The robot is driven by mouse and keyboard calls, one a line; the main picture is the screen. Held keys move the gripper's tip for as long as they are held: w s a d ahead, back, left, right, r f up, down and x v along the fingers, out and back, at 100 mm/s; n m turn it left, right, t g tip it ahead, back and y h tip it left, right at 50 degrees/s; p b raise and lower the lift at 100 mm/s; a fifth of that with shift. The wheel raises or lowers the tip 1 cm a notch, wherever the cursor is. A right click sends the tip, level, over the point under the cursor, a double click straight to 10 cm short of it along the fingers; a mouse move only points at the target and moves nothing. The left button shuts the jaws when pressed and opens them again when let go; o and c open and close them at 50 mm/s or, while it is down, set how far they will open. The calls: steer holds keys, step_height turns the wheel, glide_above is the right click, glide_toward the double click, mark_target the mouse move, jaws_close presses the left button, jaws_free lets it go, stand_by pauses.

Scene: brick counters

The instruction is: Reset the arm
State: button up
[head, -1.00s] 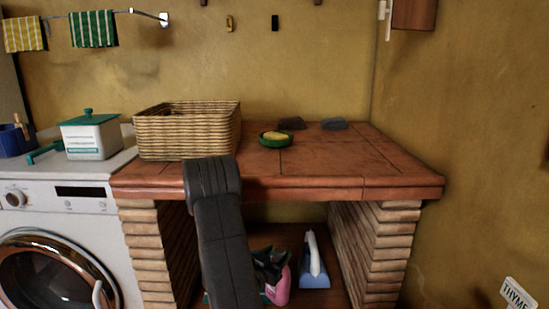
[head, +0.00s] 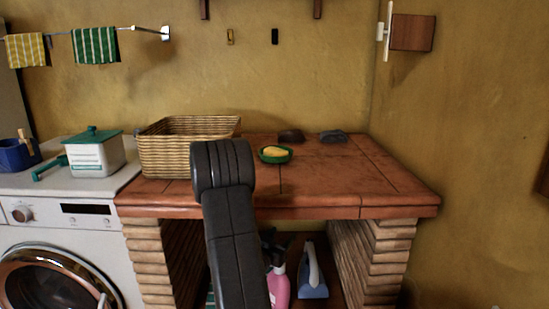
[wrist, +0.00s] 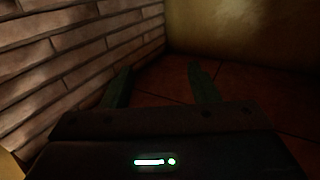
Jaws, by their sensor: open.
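My gripper (wrist: 160,82) shows in the wrist view with its two fingers spread apart and nothing between them. It is in a dark space beside a brick wall, with reddish tiles below or behind the fingers. In the head view my dark arm rises in front of the tiled counter (head: 340,185) and hides part of its front edge. My gripper does not show in the head view.
A wicker basket (head: 180,155) stands on the counter, with a green soap dish (head: 275,156) and two dark stones right of it. A pink spray bottle (head: 279,288) and a blue-white item (head: 312,280) stand below. A washing machine (head: 60,250) is at left.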

step_height(320, 180, up, 8)
steer(key=s+n+t+y+p, duration=0.2)
steer(key=n+y+p, duration=0.2)
steer(key=p, duration=1.1)
steer(key=shift+s+r+y+p, duration=0.3)
steer(key=shift+y+p, duration=0.1)
steer(key=shift+y, duration=0.5)
steer(key=shift+a, duration=0.15)
steer(key=shift+s, duration=0.15)
